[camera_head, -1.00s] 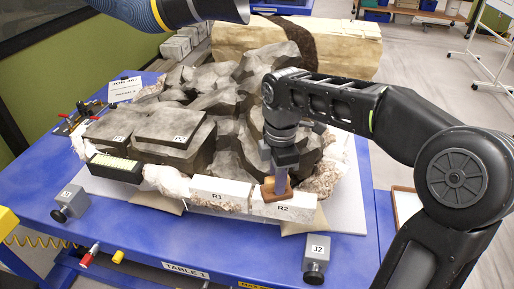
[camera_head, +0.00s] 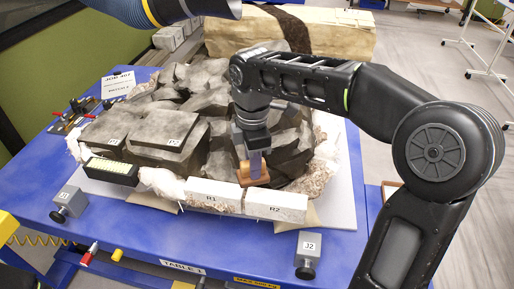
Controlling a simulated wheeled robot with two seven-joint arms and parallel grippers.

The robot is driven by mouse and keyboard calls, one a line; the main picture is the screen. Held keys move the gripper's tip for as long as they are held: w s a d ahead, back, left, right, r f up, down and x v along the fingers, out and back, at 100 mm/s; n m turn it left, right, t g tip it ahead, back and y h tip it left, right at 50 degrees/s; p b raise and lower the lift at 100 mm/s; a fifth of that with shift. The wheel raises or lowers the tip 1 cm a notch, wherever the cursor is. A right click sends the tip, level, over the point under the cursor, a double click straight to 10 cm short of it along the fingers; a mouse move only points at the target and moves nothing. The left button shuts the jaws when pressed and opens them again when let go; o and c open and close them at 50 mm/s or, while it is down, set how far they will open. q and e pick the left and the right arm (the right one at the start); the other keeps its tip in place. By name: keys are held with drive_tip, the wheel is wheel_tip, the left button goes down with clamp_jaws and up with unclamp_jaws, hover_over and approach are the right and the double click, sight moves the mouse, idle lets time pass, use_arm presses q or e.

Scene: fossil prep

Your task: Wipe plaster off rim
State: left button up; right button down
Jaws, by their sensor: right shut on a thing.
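The fossil block (camera_head: 185,105) is a mass of grey rock in a plaster jacket on a white board on the blue table. White rim pieces marked R1 (camera_head: 212,195) and R2 (camera_head: 276,206) lie along its front edge. My right gripper (camera_head: 255,168) is shut on a brown sponge-like block (camera_head: 254,176), just behind the joint between R1 and R2. I cannot tell whether the block touches the rim. Rough pinkish plaster shows on the jacket near the right end.
Grey blocks S1 (camera_head: 69,203) and J2 (camera_head: 308,254) stand on the blue table (camera_head: 150,236) along its front. Dark slabs, one marked P2 (camera_head: 168,130), lie on the rock. A big plaster-jacketed block (camera_head: 335,38) stands behind.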

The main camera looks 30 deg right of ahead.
drive_tip(key=shift+r+p, duration=0.7)
drive_tip(key=shift+r, duration=0.45)
